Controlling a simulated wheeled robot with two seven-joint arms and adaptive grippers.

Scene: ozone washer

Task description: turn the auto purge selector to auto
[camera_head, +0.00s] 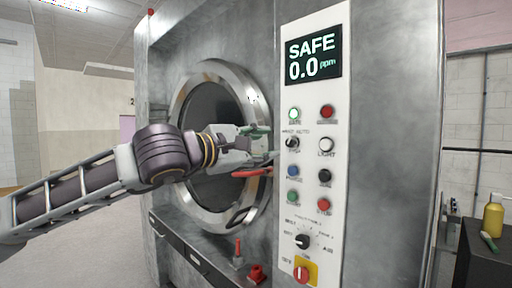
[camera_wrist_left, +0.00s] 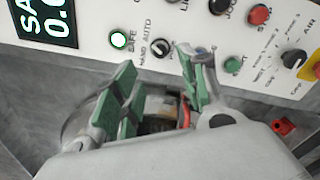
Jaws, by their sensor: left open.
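The auto purge selector (camera_head: 292,143) is a small black knob on the white control panel, under the green SAFE lamp. It also shows in the left wrist view (camera_wrist_left: 160,47), beside the printed words HAND and AUTO. I cannot tell which word its pointer marks. My left gripper (camera_head: 266,146) is open and empty, just left of the selector in the head view, apart from the panel as far as I can see. In the left wrist view its green-padded fingers (camera_wrist_left: 157,62) spread to either side below the knob. My right gripper is not in view.
Other lamps, buttons and a lower rotary knob (camera_head: 303,241) share the panel. A red emergency button (camera_head: 302,273) sits on a yellow plate below. The round washer door (camera_head: 252,95) and its red handle (camera_head: 250,173) lie behind my left gripper. A yellow bottle (camera_head: 493,215) stands far right.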

